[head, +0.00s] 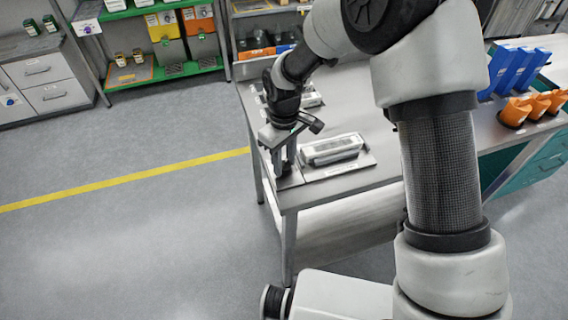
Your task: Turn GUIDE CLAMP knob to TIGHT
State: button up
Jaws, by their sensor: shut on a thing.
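My gripper (284,162) points down at the near left corner of the metal bench, its fingers closed around a small dark knob (284,171). The knob sits on a flat plate at the bench corner and is mostly hidden by the fingers. Its pointer and any GUIDE CLAMP or TIGHT lettering are too small to read, so its setting cannot be told.
A grey-white unit (332,149) on a plate stands just right of my gripper on the bench (375,170). Orange bins (515,111) and blue bins (512,72) stand at the right. Shelves (160,73) line the back; the floor at left is clear.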

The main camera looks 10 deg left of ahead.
aim_at(284, 164)
jog(key=m+b, duration=0.1)
jog(key=m, duration=0.3)
jog(key=shift+m, duration=0.3)
jog(key=shift+m+b, duration=0.45)
jog(key=shift+m, duration=1.55)
jog(key=o, duration=1.1)
jog(key=shift+c, duration=0.2)
notch_tip(284, 164, up, 18)
jog(key=p, duration=0.1)
jog(key=shift+f, duration=0.25)
